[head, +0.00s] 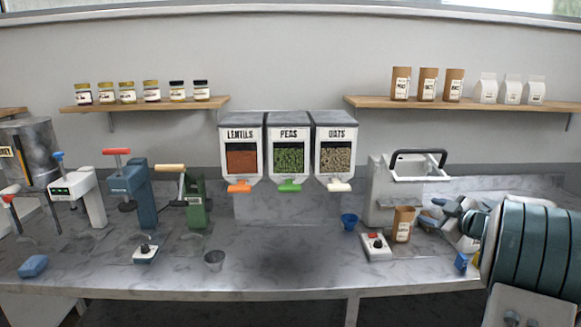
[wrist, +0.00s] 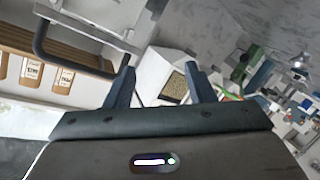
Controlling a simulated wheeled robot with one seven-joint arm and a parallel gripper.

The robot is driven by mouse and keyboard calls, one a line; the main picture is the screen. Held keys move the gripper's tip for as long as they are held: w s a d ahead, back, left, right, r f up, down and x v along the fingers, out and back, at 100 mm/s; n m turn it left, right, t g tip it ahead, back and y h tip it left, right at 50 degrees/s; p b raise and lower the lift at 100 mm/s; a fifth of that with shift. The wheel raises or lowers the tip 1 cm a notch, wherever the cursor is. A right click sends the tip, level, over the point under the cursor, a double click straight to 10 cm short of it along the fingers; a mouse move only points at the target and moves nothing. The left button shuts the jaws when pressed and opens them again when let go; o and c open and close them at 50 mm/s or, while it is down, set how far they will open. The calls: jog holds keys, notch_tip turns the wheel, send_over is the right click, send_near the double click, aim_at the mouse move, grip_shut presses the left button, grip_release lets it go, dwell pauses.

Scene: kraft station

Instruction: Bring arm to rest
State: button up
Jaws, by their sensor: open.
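My gripper (wrist: 160,80) is open, with its two dark blue fingers spread apart and nothing held between them in the wrist view. The oats dispenser (wrist: 176,86) shows in the background beyond the fingers, apart from them. In the head view my arm enters at the right edge, with large teal links partly covering the counter's right end. My gripper's end there is small and hard to make out, just right of the white sealing machine (head: 381,198). A brown paper bag (head: 403,224) stands upright in front of that machine.
The grey counter (head: 290,270) has free room in the middle front. Presses (head: 139,195) line the left. Lentils (head: 241,150) and peas (head: 289,150) dispensers hang centrally.

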jog(key=s+a+r+m+h, duration=0.5)
jog(key=s+r+m+h, duration=0.1)
jog(key=s+m+h, duration=0.15)
jog(key=s+a+f+m+g, duration=0.1)
jog(key=s+a+f+g, duration=0.2)
jog(key=s+a, duration=0.3)
jog(key=s+a+f+m+g+y, duration=0.1)
jog(key=s+a+f+g, duration=0.3)
jog(key=s, duration=1)
jog(key=s+a+f+m+g+y, duration=0.1)
jog(key=s+a+f+g, duration=0.3)
jog(key=s+a+f, duration=0.3)
jog(key=s+a, duration=0.1)
jog(key=s, duration=0.2)
jog(key=shift+s, duration=0.2)
jog(key=shift+m, duration=0.25)
